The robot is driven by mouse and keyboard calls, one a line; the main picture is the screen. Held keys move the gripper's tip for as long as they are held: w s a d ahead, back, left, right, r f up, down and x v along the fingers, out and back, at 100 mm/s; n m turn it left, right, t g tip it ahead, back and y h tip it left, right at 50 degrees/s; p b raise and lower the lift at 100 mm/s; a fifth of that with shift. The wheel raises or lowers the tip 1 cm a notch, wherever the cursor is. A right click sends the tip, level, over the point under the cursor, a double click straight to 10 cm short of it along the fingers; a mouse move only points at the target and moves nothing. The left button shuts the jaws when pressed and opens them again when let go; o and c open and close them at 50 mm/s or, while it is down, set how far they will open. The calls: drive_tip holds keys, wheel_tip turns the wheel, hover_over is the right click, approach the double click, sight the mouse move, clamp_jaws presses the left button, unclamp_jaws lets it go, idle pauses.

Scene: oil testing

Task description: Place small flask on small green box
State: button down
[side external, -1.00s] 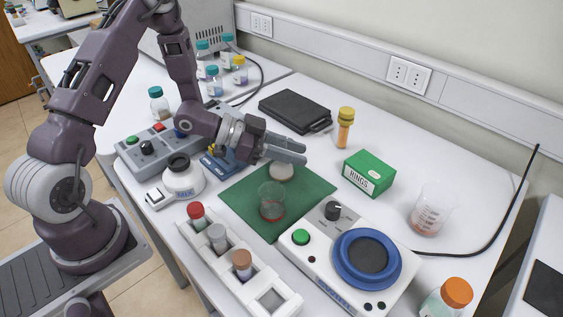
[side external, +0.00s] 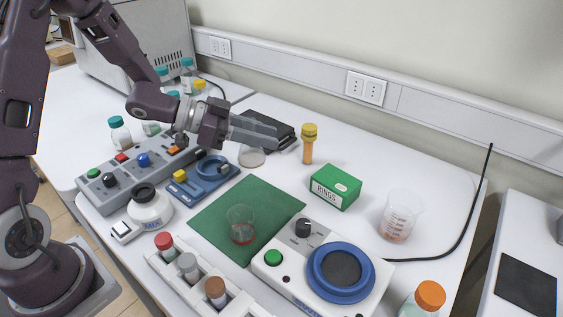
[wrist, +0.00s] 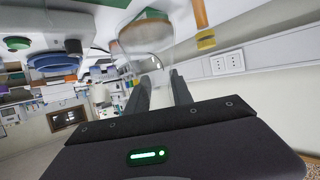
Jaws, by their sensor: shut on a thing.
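The small flask (side external: 251,158) is clear glass with a pale round base. My gripper (side external: 262,130) is shut on it and holds it up in the side external view, with the flask's base below the fingers. The fingers hide its upper part there. In the wrist view, the clear flask (wrist: 147,38) shows beyond my fingertips (wrist: 158,78). The small green box (side external: 336,187), marked RINGS with a white label, stands on the white table to the right of and nearer than my gripper. The flask is apart from the box.
A glass beaker with red liquid (side external: 241,223) stands on the green mat (side external: 272,205). A yellow-capped orange tube (side external: 308,145) stands behind the box. A larger beaker (side external: 400,215) is to its right, and a blue-ringed hotplate (side external: 312,270) is in front. A black case (side external: 278,128) lies behind my gripper.

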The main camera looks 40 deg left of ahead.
drive_tip(key=w+d+r, duration=0.2)
drive_tip(key=w+d, duration=0.4)
drive_tip(key=d, duration=0.1)
drive_tip(key=w+d+r, duration=0.3)
drive_tip(key=w+d, duration=0.3)
drive_tip(key=d, duration=0.1)
hover_over(348, 177)
wheel_tip(348, 177, down, 9)
drive_tip(key=shift+s+d+f, duration=0.1)
drive_tip(key=shift+f, duration=0.35)
drive_tip(key=c, duration=1.1)
unclamp_jaws()
drive_tip(key=shift+f, duration=0.1)
